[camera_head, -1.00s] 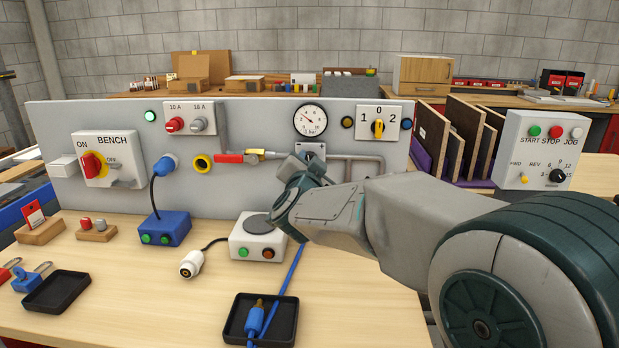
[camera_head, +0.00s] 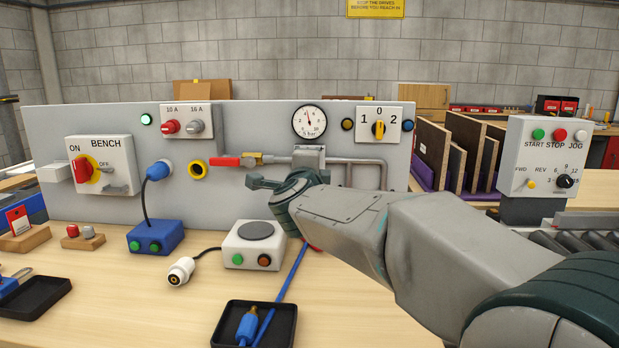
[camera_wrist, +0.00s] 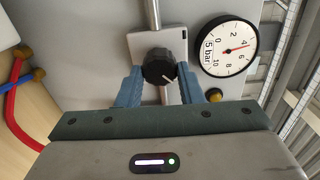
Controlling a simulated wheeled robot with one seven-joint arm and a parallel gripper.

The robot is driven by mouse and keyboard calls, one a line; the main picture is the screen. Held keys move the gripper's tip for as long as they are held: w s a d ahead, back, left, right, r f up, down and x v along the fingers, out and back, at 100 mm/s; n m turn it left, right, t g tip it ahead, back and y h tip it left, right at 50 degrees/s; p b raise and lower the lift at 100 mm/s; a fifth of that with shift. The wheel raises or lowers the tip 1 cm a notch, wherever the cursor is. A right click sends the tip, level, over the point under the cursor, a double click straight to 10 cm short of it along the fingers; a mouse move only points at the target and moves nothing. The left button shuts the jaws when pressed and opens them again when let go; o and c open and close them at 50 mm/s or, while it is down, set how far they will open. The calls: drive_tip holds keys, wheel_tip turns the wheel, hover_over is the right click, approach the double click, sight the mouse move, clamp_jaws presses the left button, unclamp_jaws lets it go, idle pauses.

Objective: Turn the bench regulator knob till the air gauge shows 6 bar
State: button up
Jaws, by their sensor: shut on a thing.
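The black regulator knob (camera_wrist: 160,66) sits on a light plate on the pipe, its white line pointing to the lower right in the wrist view. My gripper (camera_wrist: 160,84) has its two blue fingers at either side of the knob, shut on it. In the head view my gripper (camera_head: 275,184) is at the board below the pipe, and the knob is hidden there. The round air gauge (camera_head: 309,121) is above the knob. In the wrist view the gauge (camera_wrist: 229,46) has its red needle between 4 and 6, nearer 4.
A red-handled valve (camera_head: 236,161) is on the pipe left of my gripper. A rotary switch (camera_head: 379,128) is right of the gauge. Below are a white box (camera_head: 254,245), a blue box (camera_head: 155,237) and a black tray (camera_head: 276,310). My arm covers the bench's right part.

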drive_tip(key=shift+f+m+b, duration=0.1)
drive_tip(key=shift+m+b, duration=1)
drive_tip(key=shift+m, duration=0.8)
drive_tip(key=o, duration=1)
drive_tip(key=shift+c, duration=0.2)
drive_tip(key=shift+s, duration=0.15)
drive_tip(key=s+p, duration=0.1)
drive_tip(key=s, duration=1.2)
drive_tip(key=shift+s+a+p, duration=0.25)
drive_tip(key=shift+p, duration=0.1)
